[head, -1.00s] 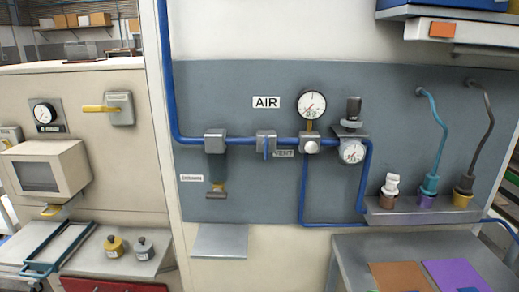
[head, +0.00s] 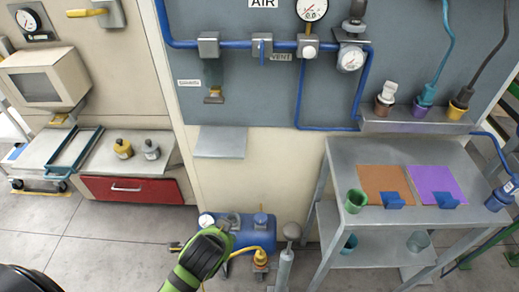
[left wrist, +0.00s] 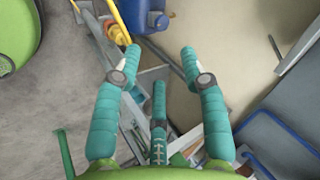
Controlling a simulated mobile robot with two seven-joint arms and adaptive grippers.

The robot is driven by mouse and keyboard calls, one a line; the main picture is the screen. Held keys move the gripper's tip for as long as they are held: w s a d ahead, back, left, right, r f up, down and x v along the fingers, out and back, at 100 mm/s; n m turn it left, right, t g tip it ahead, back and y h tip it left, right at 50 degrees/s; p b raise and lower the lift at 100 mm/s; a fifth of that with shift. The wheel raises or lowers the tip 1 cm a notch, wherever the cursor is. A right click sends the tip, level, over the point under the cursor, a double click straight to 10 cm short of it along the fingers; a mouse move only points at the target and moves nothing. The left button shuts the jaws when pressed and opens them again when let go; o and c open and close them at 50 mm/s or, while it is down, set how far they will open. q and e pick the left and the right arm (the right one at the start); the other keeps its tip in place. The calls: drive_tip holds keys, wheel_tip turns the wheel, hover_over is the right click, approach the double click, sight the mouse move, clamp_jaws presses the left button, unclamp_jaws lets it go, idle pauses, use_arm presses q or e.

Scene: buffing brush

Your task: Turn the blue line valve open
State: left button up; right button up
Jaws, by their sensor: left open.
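The blue line valve (head: 262,46) is a grey block on the horizontal blue pipe (head: 285,44) in the head view. Its small blue handle points straight down, across the pipe. My left gripper (head: 212,247) shows at the bottom of the head view, well below the valve and in front of the blue tank; its fingers are hard to make out there. In the left wrist view my left gripper (left wrist: 160,62) has its teal fingers spread with nothing between them. The valve is not visible in the left wrist view. My right gripper is not in view.
A round gauge (head: 312,9) and a regulator (head: 350,57) sit right of the valve. A grey shelf (head: 220,142) juts from the wall below. A blue tank (head: 240,222) stands on the floor. A metal table (head: 335,165) with coloured mats is at right, a red drawer (head: 135,190) at left.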

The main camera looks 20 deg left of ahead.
use_arm(q)
drive_tip(key=w+r+m+t+y, duration=0.2)
drive_tip(key=w+r+m+t, duration=0.1)
drive_tip(key=w+r+m, duration=0.3)
drive_tip(key=m+t+y, duration=0.2)
drive_tip(key=m+t, duration=1)
drive_tip(key=m, duration=0.6)
approach(262, 52)
drive_tip(key=w, duration=0.2)
drive_tip(key=a+p+x, duration=0.1)
drive_tip(key=p+x, duration=0.2)
drive_tip(key=x, duration=0.4)
drive_tip(key=shift+m, duration=0.4)
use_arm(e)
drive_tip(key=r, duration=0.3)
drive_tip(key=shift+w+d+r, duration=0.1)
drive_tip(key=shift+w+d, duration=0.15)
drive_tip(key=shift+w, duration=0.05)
use_arm(q)
drive_tip(key=shift+s+f, duration=0.1)
drive_tip(key=shift+s, duration=0.05)
clamp_jaws()
